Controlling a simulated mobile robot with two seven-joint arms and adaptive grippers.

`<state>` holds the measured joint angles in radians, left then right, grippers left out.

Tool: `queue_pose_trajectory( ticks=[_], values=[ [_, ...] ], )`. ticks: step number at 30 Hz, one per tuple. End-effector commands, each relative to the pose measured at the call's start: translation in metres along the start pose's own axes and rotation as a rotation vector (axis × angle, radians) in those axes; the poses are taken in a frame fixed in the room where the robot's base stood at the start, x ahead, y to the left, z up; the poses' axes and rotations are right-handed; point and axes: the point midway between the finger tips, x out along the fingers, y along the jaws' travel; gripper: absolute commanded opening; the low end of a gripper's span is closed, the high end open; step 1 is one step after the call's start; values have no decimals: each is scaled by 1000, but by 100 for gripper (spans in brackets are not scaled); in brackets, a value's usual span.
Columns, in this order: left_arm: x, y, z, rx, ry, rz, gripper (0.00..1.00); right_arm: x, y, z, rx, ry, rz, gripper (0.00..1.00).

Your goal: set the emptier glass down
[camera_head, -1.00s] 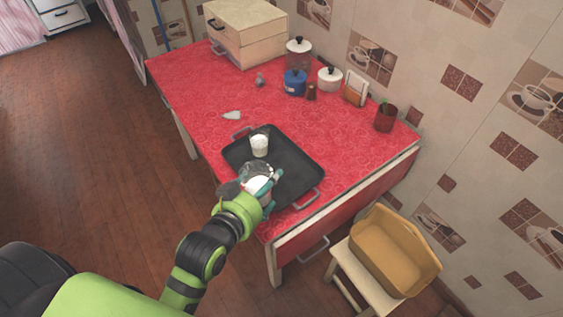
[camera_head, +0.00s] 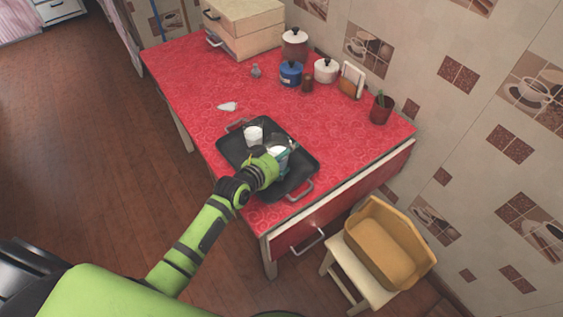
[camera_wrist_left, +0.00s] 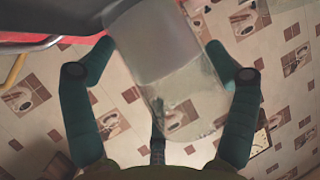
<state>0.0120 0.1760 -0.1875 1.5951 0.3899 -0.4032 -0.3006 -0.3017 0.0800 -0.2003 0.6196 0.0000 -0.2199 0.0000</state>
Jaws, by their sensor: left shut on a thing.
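My left gripper (camera_head: 281,158) is shut on a clear glass (camera_head: 278,153), over the dark tray's right part. In the left wrist view this held glass (camera_wrist_left: 165,75) sits between the two teal fingers (camera_wrist_left: 163,65); white liquid fills roughly half and the rest is clear. Whether its base touches the tray is hidden. The other glass (camera_head: 253,136) stands upright on the tray (camera_head: 233,155), left of the held one, and looks white over most of its height. My right gripper is not in view.
The tray lies on the red counter (camera_head: 190,80) near its front edge. A white scrap (camera_head: 228,106) lies behind it. A chair (camera_head: 375,250) stands at the right.

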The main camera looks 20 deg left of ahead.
Motion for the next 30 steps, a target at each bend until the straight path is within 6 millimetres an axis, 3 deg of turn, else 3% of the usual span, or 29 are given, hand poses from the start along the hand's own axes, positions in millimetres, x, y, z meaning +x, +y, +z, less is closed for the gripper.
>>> queue_pose_trajectory(
  ticks=[3,12,24,25,26,30],
  values=[
    [5,-1,2,0,3,0,30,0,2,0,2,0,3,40],
    [18,1,35,2,3,-1,30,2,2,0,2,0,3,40],
    [20,1,40,2,4,-1,30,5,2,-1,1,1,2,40],
    [20,2,41,1,1,0,95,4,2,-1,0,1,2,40],
    [19,2,40,1,1,0,100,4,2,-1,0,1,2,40],
    [19,2,40,1,0,0,100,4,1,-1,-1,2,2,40]
  ],
)
